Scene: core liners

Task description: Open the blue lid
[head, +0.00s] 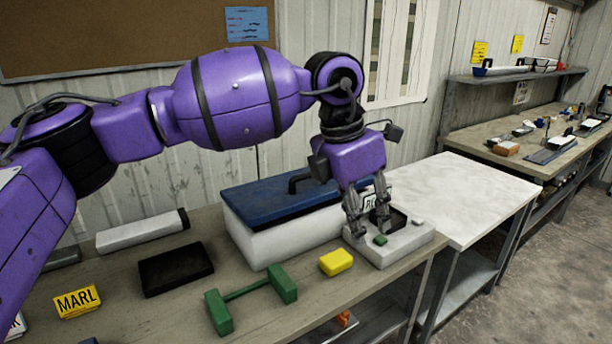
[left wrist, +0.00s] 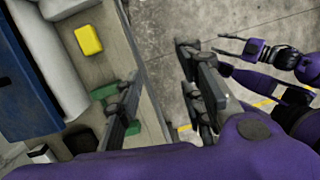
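The blue lid (head: 262,206) lies flat on a white box (head: 262,243) on the bench. In the left wrist view the lid (left wrist: 22,85) shows at the left edge. My left gripper (head: 370,230) points down, right of the lid and over a pale device (head: 405,243). Its fingers stand apart with nothing between them, as the left wrist view also shows. My right gripper (left wrist: 222,45) shows only in the left wrist view, over the floor, with its fingers apart.
A yellow block (head: 336,262), a green dumbbell-shaped piece (head: 252,291) and a black tray (head: 176,269) lie in front of the box. A MARL card (head: 77,302) is at the left. A pale-topped table (head: 465,190) stands at the right, largely clear.

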